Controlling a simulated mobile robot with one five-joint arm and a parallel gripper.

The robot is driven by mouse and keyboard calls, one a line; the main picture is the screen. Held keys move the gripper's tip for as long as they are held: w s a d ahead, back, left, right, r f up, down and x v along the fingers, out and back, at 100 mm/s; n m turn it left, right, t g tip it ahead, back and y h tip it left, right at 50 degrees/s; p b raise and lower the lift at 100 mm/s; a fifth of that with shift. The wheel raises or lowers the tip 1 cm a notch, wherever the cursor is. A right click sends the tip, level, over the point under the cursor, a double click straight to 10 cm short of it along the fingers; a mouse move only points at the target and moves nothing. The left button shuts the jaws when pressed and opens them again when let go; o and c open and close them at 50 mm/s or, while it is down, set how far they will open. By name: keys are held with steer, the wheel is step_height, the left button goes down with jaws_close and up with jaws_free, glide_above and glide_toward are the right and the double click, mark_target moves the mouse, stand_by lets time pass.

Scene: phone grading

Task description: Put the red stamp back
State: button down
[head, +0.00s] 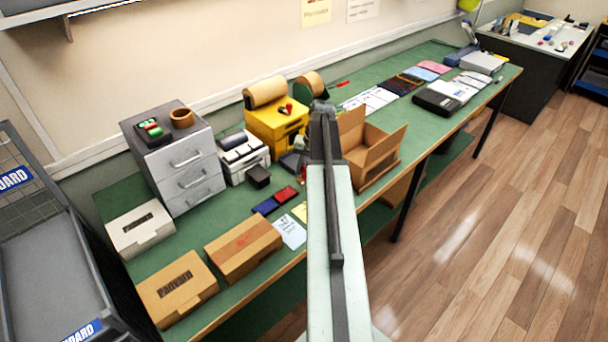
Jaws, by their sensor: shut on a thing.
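My arm reaches away from me over the bench. My gripper (302,160) is mostly hidden behind it, and only a pale part shows left of the arm. A small red piece, which looks like the red stamp (303,173), shows just below that part, at the gripper; its lower end is not clear. A red pad (286,194) and a blue pad (266,206) lie side by side on the green bench, below and left of the gripper. A closed brown carton (243,248) nearer me has a red mark on top.
A grey drawer unit (180,165) carries a black tray (152,130) with red and green items. A small printer (243,155) and a yellow box (275,125) stand behind the pads. An open carton (372,160) stands right of my arm. Two closed boxes are at left.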

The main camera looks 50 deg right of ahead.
mark_target(304, 175)
steer(key=f+b, duration=0.2)
steer(key=d+f+b, duration=0.1)
steer(key=f+b, duration=0.1)
steer(key=shift+w+f, duration=0.1)
steer(key=shift+w, duration=0.15)
steer(key=shift+a+r, duration=0.1)
steer(key=shift+r, duration=0.15)
steer(key=shift+f, duration=0.15)
steer(key=c, duration=1.2)
jaws_free()
steer(key=shift+o, duration=0.2)
steer(key=p+v, duration=1.2)
steer(key=shift+r, duration=0.2)
steer(key=shift+w, duration=0.1)
